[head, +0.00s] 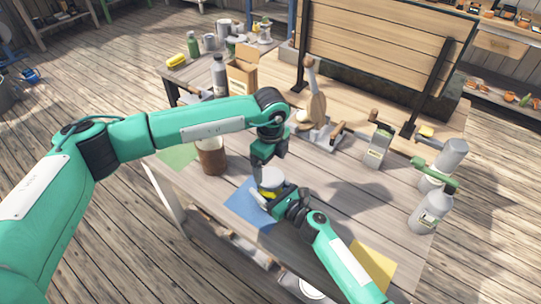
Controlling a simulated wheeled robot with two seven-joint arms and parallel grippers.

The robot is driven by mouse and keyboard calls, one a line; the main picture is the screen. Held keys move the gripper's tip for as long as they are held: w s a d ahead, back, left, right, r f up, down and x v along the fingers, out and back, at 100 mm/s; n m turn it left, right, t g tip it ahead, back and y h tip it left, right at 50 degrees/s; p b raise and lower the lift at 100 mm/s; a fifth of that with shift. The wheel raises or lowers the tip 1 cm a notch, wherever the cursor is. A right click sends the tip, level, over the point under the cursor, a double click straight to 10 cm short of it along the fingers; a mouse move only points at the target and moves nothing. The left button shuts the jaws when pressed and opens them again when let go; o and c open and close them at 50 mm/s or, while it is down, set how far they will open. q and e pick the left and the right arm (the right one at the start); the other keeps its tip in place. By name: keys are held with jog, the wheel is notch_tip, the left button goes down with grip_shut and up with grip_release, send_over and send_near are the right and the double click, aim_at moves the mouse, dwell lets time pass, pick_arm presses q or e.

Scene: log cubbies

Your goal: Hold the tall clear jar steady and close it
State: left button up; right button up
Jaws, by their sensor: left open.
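A pale, clear-looking jar (272,180) stands at the blue mat (243,204), in the middle of the workbench. Its lower part is hidden by my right gripper, and I cannot tell whether a lid is on it. My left gripper (258,178) points down, open, right beside the jar's upper left side. My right gripper (270,198) reaches in from the lower right at the jar's near side. A yellow patch shows by it. Its fingers are largely hidden, so I cannot tell whether they grip the jar.
A brown-filled jar (212,157) stands left of the mat, by a green sheet (177,156). A wooden-handled tool (315,105) is behind. Grey bottles (430,212) stand at the right. A yellow sheet (372,265) lies at the front right. The bench's centre right is clear.

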aim_at(270, 177)
pick_arm(q)
jog(key=shift+f, duration=2.5)
